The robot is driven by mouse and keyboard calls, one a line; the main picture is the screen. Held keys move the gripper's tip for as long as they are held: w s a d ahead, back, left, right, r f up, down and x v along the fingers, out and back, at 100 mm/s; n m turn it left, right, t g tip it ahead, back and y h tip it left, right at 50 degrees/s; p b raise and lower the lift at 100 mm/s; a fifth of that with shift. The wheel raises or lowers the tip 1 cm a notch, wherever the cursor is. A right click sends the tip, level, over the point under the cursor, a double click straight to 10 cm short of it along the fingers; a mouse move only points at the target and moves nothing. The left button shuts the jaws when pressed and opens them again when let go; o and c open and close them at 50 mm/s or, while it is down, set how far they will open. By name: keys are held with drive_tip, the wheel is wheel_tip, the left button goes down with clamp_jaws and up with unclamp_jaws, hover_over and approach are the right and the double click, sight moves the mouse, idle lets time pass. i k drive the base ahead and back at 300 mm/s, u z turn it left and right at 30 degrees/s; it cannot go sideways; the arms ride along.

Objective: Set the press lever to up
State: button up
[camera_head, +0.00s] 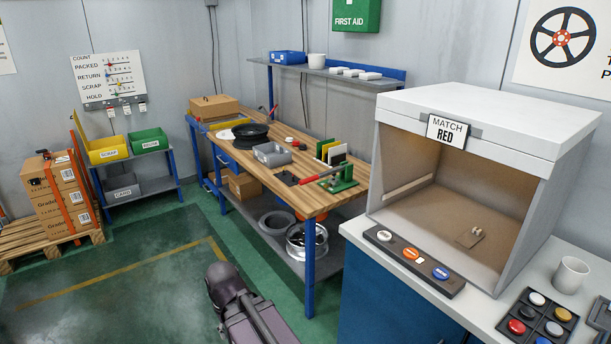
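A small green press (343,181) stands at the near right corner of the wooden workbench (262,172). A dark bar with a red grip (313,180) reaches left from it, close to level and low over the bench top; it looks like the press lever. At this size I cannot tell exactly where the bar joins the press. Part of my dark arm shows at the bottom middle, in front of the bench and apart from the press. My gripper's fingers are not visible.
A white light booth (470,122) on a blue cabinet (385,300) stands close on the right. Green floor (120,285) is free at left.

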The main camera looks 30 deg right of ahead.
sight(334, 172)
drive_tip(key=z, duration=0.2)
drive_tip(key=i, duration=0.65)
drive_tip(key=z, duration=0.65)
drive_tip(key=i, duration=0.45)
drive_tip(key=z, duration=0.3)
